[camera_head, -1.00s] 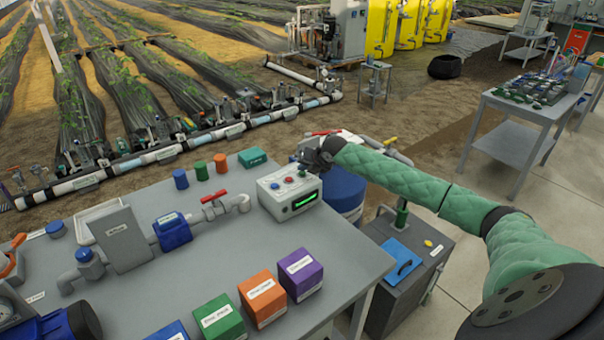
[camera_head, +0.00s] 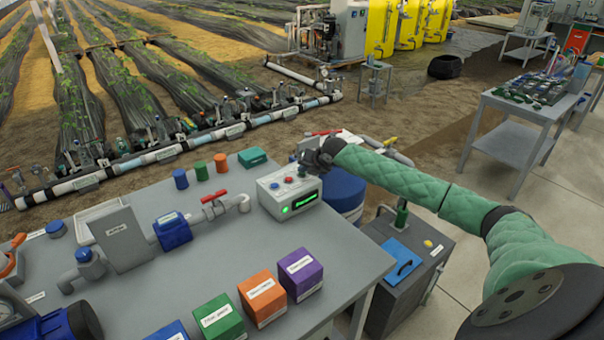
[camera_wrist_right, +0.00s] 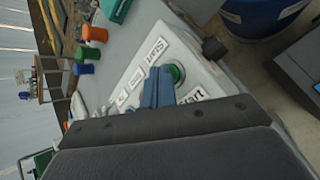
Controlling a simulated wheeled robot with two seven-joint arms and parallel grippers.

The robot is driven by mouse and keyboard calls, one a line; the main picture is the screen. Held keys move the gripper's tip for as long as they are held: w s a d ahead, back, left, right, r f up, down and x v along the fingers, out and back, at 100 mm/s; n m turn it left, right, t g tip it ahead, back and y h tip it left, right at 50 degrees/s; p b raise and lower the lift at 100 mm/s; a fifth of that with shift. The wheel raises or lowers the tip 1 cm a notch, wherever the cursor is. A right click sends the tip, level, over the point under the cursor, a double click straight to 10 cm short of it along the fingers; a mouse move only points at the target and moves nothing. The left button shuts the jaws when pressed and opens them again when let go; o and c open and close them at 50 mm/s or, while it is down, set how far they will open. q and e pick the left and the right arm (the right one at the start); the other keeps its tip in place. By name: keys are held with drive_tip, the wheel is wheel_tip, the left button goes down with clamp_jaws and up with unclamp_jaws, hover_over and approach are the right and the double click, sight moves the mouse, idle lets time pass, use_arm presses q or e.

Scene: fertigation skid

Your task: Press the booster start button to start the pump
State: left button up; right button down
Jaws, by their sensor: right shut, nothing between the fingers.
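A light grey control box (camera_head: 270,204) stands on the bench near its right edge. Its top has a blue button and a red button (camera_head: 289,180), and its front display (camera_head: 300,203) is lit with green characters too small to read. My right gripper (camera_head: 304,170) is over the box's right end, pointing down. In the right wrist view its blue fingers (camera_wrist_right: 158,88) are shut and empty, right at a green button (camera_wrist_right: 178,73) with labels reading "Start" beside it. The fingers partly cover the button. I cannot tell whether they press it. My left gripper is out of view.
The grey bench (camera_head: 200,265) also holds a red-handled valve pipe (camera_head: 235,203), a grey upright panel (camera_head: 122,240), and purple (camera_head: 299,275), orange and green boxes at the front. A blue drum (camera_head: 343,190) stands just behind my right forearm.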

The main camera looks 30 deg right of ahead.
sight(304, 174)
idle(0.5)
drive_tip(key=shift+r+p, duration=0.6)
drive_tip(key=shift+r, duration=0.1)
drive_tip(key=shift+r+p, duration=1.7)
drive_tip(key=shift+r, duration=0.85)
drive_tip(key=shift+f, duration=0.1)
